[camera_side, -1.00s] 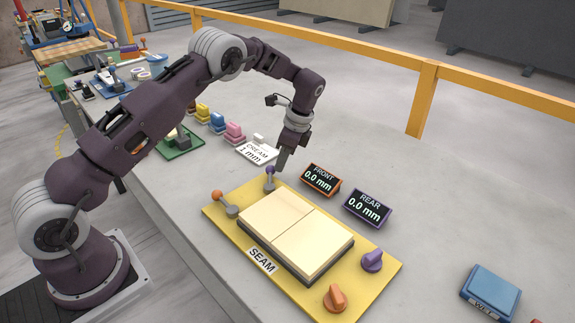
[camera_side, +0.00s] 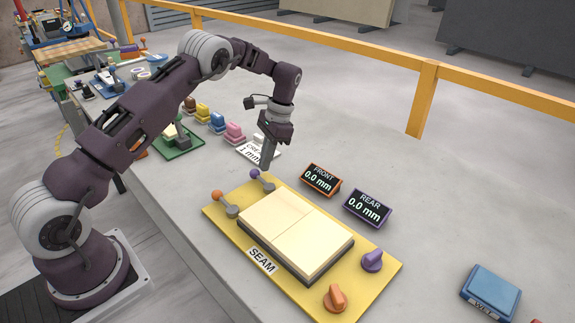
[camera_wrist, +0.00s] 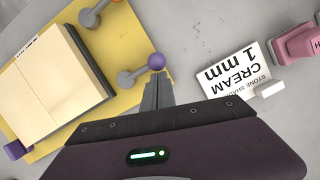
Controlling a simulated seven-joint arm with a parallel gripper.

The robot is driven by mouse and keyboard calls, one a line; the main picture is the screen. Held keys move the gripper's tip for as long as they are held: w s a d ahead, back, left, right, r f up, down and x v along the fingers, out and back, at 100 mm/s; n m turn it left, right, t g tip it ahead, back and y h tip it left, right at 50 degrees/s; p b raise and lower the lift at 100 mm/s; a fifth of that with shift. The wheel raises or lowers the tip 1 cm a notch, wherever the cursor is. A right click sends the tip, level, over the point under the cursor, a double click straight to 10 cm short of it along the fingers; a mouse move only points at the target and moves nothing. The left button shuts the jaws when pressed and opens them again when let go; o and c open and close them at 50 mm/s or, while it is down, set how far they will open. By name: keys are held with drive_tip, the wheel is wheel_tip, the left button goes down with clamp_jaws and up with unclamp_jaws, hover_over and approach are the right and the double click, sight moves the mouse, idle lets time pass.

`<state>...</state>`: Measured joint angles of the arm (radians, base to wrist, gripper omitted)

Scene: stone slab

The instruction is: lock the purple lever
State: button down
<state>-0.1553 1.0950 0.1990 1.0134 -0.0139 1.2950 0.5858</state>
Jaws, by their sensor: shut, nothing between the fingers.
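The purple lever (camera_side: 256,174) has a purple ball on a grey arm and stands at the back left corner of the yellow board (camera_side: 215,214). Its ball points toward the upper left in the side view, roughly parallel to the orange lever (camera_side: 218,196). My gripper (camera_side: 265,168) is shut and empty, its tips just right of the purple ball. In the wrist view the purple ball (camera_wrist: 156,61) sits right at my fingertips (camera_wrist: 157,82); I cannot tell if they touch. Two cream slabs (camera_side: 297,232) lie side by side on the board.
A purple knob (camera_side: 372,261) and an orange knob (camera_side: 336,298) are on the board's right end. The FRONT display (camera_side: 321,180) and REAR display (camera_side: 368,208) both read 0.0 mm. A CREAM 1 mm card (camera_side: 259,152) lies behind my gripper. A blue box (camera_side: 490,292) is at the right.

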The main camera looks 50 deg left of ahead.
drive_tip(key=shift+s+a, duration=0.1)
idle(0.6)
drive_tip(key=v, duration=0.7)
drive_tip(key=shift+r, duration=0.15)
drive_tip(key=s+d+r+n+t, duration=0.15)
drive_tip(key=s+d+r, duration=0.35)
drive_tip(key=r, duration=0.5)
drive_tip(key=s+d+r+n+t, duration=0.1)
drive_tip(key=s+d+r+t, duration=0.2)
drive_tip(key=s+r, duration=0.55)
drive_tip(key=s+d+t, duration=0.2)
drive_tip(key=s+d, duration=0.1)
drive_tip(key=s, duration=0.7)
drive_tip(key=s+d+f+n+t+h, duration=0.1)
drive_tip(key=s+d+t, duration=0.1)
drive_tip(key=s, duration=0.8)
drive_tip(key=shift+d+f, duration=0.25)
drive_tip(key=shift+d, duration=0.5)
